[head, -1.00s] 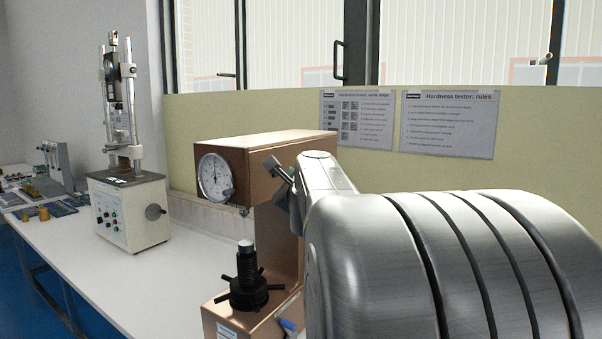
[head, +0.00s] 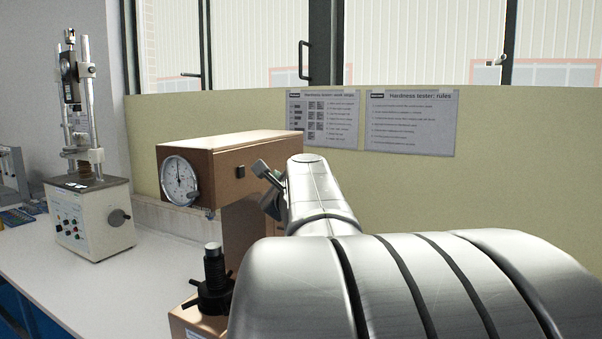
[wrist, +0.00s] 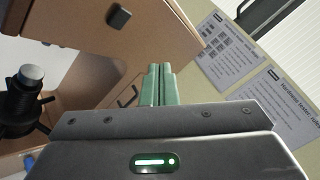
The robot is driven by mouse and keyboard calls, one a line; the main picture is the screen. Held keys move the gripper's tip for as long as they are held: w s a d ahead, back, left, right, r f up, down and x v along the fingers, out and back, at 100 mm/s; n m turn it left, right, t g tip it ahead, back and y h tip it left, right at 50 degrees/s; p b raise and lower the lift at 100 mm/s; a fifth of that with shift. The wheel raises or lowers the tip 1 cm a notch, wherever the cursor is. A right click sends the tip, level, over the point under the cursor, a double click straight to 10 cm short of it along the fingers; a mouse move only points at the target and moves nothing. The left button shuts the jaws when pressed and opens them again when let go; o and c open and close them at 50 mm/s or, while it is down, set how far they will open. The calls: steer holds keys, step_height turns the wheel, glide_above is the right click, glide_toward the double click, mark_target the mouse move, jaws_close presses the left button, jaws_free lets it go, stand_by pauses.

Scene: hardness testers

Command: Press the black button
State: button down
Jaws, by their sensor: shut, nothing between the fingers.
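The black button (head: 240,171) is a small dark square knob on the side of the brown hardness tester (head: 200,150). In the wrist view the button (wrist: 119,18) sits near the top, on the tester's brown side face. My gripper (wrist: 160,68) has its two greenish fingers together, with nothing between them. In the wrist view the fingertips are below and to the right of the button, apart from it. In the head view my gripper (head: 262,172) is just right of the button, partly hidden by my arm.
The tester's black screw post (head: 214,280) stands below its dial (head: 180,180). Another white tester (head: 90,215) stands at left on the white table (head: 150,270). Two notices (head: 410,122) hang on the yellow panel behind. The table between the testers is clear.

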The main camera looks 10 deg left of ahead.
steer(key=d+v, duration=0.1)
steer(key=v, duration=0.6)
steer(key=shift+d+r, duration=0.3)
steer(key=shift+d, duration=0.05)
steer(key=w+a, duration=0.6)
steer(key=w, duration=0.1)
steer(key=shift+w, duration=0.2)
steer(key=shift+d, duration=0.1)
stand_by(0.5)
